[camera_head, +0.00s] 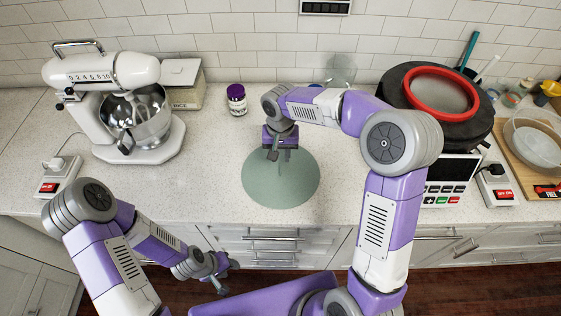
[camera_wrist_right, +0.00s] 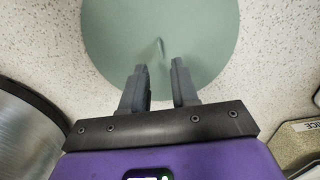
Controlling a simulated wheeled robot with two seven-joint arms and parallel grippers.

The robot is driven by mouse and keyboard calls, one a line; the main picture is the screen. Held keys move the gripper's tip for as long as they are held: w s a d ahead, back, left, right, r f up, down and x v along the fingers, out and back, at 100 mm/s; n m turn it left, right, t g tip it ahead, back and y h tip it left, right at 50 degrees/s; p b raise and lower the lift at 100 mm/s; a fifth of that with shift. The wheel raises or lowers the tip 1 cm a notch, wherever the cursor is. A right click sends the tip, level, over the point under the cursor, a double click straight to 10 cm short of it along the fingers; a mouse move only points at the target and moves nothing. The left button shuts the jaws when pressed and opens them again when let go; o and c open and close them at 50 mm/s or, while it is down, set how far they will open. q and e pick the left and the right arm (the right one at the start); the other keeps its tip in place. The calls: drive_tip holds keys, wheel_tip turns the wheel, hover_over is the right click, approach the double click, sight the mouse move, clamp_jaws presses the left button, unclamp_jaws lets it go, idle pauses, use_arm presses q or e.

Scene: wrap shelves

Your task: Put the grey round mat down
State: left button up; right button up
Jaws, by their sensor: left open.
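The grey-green round mat (camera_head: 258,185) appears to lie flat on the counter, near its front edge. In the right wrist view the mat (camera_wrist_right: 215,35) fills the top middle, with a small thin upright mark near its centre. My right gripper (camera_head: 279,155) points down over the mat's back half. My left gripper (camera_head: 228,277) is open and empty, low in front of the drawers and away from the mat.
A stand mixer (camera_head: 150,140) is at the left, with a purple-lidded jar (camera_head: 237,100) behind the mat. A dark round appliance with a red ring (camera_head: 412,95) stands right of my right arm. Bare counter lies left of the mat.

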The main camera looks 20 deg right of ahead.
wheel_tip(320, 180, up, 5)
drive_tip(key=shift+r+p, duration=0.1)
drive_tip(key=shift+p, duration=0.2)
idle(0.4)
